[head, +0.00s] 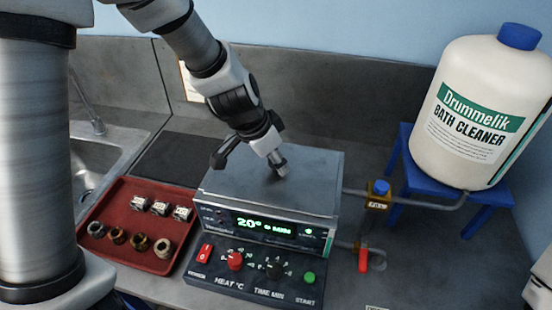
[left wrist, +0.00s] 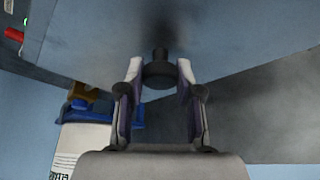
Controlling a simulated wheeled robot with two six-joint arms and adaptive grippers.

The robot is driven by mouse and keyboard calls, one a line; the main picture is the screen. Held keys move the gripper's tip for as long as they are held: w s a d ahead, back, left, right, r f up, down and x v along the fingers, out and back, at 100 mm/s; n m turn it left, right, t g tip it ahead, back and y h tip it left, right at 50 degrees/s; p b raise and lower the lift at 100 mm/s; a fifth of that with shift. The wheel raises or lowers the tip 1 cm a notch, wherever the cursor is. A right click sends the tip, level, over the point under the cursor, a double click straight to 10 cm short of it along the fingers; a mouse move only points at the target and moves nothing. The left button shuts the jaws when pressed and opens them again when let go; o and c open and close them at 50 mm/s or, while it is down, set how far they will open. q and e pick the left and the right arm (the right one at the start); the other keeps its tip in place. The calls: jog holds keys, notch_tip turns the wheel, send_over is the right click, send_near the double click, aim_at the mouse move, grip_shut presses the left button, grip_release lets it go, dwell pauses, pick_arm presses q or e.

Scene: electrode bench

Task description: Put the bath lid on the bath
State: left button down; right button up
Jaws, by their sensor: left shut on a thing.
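The bath lid (head: 315,170) is a flat grey plate lying level over the top of the bath (head: 212,218), a box with a lit display. It covers the opening, so the inside is hidden. I cannot tell whether it is fully seated or slightly raised. My left gripper (head: 277,167) comes down onto the middle of the lid. In the left wrist view, my left gripper (left wrist: 160,82) is shut on the lid's dark knob (left wrist: 160,73), and the lid's plate (left wrist: 90,35) fills the area beyond. My right gripper does not show.
A red tray (head: 123,192) with several small metal parts lies left, by the sink (head: 105,145). A control panel (head: 255,283) is in front of the bath. A valve pipe (head: 376,205) and a large cleaner jug (head: 475,150) on a blue stand (head: 400,165) are right.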

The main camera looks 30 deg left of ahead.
pick_arm(q)
jog(key=shift+f, duration=0.1)
jog(key=shift+c, duration=1.1)
grip_release()
notch_tip(320, 180, up, 7)
jog(key=p, duration=0.6)
